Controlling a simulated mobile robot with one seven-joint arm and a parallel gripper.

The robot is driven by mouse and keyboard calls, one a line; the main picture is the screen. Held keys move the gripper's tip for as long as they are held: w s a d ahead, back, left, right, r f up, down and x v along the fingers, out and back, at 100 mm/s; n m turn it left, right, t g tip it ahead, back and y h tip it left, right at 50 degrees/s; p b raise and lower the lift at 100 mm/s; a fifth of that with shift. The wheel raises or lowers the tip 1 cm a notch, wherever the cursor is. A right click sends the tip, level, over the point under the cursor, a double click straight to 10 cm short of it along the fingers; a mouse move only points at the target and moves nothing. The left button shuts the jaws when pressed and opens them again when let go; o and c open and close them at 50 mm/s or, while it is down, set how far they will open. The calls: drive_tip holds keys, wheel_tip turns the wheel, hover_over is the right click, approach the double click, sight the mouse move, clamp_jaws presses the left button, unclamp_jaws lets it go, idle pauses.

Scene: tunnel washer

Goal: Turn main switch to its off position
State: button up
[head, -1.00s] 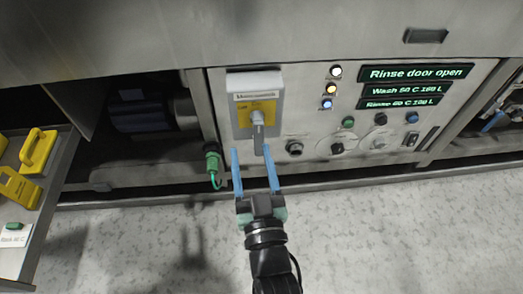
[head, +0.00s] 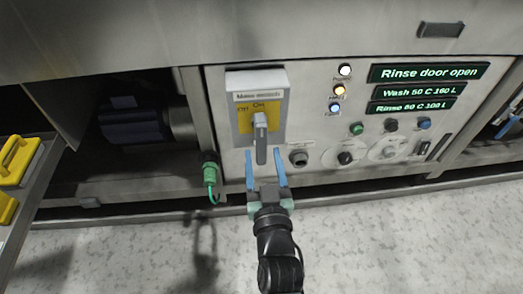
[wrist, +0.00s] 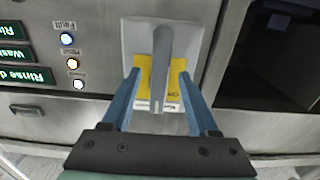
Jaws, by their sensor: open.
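The main switch (head: 258,105) is a grey box with a yellow plate and a grey lever handle (head: 261,145) on the panel. Its label reads "On" at the top and "Off" to the left. The handle stands about upright, its long end hanging down. My gripper (head: 266,156) has two blue fingers and is open just below the switch, the fingers either side of the handle's lower end in the head view. In the wrist view the handle (wrist: 161,65) lies between the open fingers, and contact is not visible.
Lit displays (head: 427,73), small lamps (head: 339,90) and several knobs (head: 389,153) are right of the switch. A green connector (head: 210,170) with a cable hangs to the left. The floor is clear.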

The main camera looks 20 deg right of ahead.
sight(262, 151)
drive_tip(key=shift+b+x, duration=0.3)
drive_tip(key=shift+x, duration=1.4)
drive_tip(key=shift+c, duration=0.3)
clamp_jaws()
